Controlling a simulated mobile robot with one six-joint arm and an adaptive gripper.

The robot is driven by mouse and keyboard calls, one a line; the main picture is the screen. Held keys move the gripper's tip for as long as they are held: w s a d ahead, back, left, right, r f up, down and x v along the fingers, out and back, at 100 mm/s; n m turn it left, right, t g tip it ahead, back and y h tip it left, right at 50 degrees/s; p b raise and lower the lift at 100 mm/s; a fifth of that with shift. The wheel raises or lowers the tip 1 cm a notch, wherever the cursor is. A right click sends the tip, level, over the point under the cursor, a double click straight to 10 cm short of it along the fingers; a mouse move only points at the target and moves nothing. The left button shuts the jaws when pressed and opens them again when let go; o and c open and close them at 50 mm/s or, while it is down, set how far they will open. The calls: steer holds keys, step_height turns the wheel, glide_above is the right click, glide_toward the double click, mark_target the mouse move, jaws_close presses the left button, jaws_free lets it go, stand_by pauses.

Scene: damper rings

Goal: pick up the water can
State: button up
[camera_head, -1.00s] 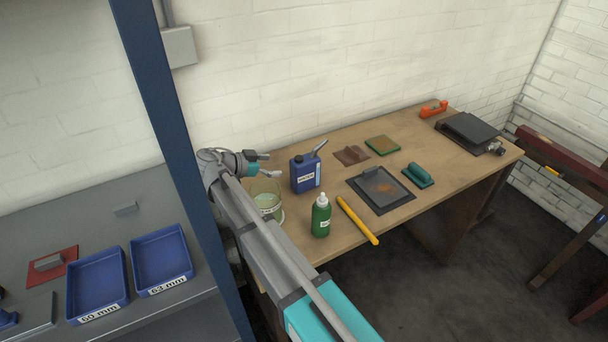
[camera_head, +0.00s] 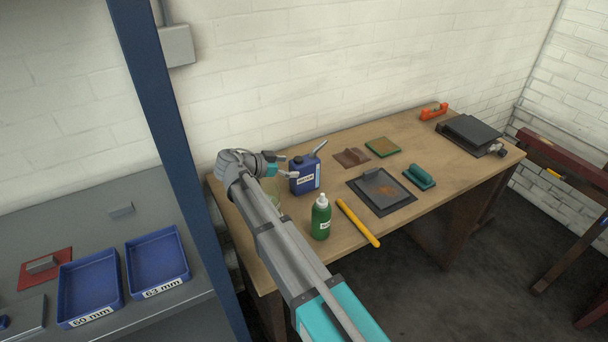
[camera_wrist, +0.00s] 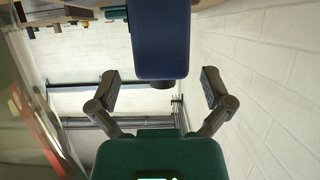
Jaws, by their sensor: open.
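The water can (camera_head: 304,175) is a blue can with a white label and a grey spout, standing upright on the wooden bench. It also shows in the wrist view (camera_wrist: 160,38) as a dark blue body at the top middle. My gripper (camera_head: 282,168) is at the can's left side in the head view, close to it. In the wrist view my gripper (camera_wrist: 162,88) has its two fingers spread wide, with the can's lower end between and beyond them. The fingers show gaps to the can on both sides. The can's far side is hidden.
A clear container (camera_head: 271,193) is partly hidden behind my arm. A dark mat (camera_head: 398,199), a teal-handled block (camera_head: 419,177) and a blue post (camera_head: 165,130) are around.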

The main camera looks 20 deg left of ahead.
mark_target(311, 165)
steer(key=b+x, duration=0.1)
steer(key=x, duration=0.2)
steer(key=shift+f, duration=0.2)
steer(key=shift+w+d+f+b, duration=0.15)
steer(key=shift+w+d+b, duration=0.2)
steer(key=shift+w, duration=0.2)
steer(key=c, duration=1.3)
